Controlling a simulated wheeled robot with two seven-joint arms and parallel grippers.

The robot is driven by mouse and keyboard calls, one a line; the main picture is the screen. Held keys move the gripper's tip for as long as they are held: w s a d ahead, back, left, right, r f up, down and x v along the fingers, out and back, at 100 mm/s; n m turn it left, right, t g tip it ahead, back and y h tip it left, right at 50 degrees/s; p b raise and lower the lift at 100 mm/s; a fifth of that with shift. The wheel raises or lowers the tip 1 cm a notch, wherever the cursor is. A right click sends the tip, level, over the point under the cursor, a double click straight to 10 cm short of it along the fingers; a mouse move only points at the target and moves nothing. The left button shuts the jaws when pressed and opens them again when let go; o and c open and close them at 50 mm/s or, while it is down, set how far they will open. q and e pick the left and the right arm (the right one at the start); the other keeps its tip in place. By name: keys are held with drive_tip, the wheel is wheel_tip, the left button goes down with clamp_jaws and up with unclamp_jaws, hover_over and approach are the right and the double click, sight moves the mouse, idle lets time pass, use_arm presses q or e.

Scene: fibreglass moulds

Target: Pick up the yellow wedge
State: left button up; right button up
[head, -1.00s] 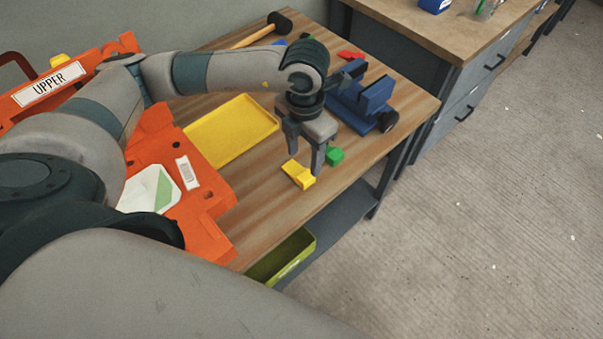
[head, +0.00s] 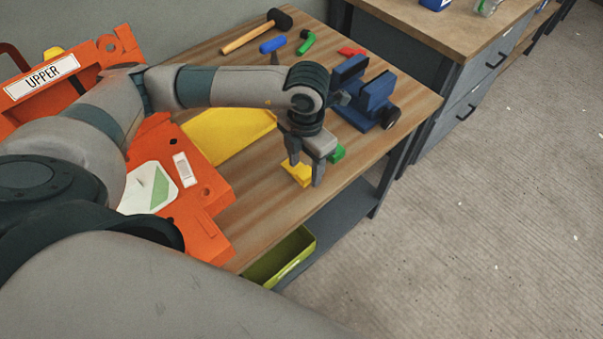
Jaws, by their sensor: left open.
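The yellow wedge (head: 299,173) lies on the wooden workbench near its front edge. My left gripper (head: 305,172) is open, pointing down, with its fingers low around the wedge; one finger is at its far left side and the other at its right. The fingers hide part of the wedge, and I cannot tell whether they touch it. My right gripper is not in the head view.
A green piece (head: 337,153) sits just right of the gripper. A blue vise (head: 367,102) stands behind. A yellow tray (head: 225,135) and an orange mould (head: 200,200) lie to the left. A mallet (head: 250,34) and small blue, green and red items lie at the back.

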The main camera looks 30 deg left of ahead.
use_arm(q)
drive_tip(key=shift+f, duration=0.3)
drive_tip(key=shift+s, duration=0.1)
drive_tip(key=c, duration=1.2)
drive_tip(key=shift+c, duration=0.2)
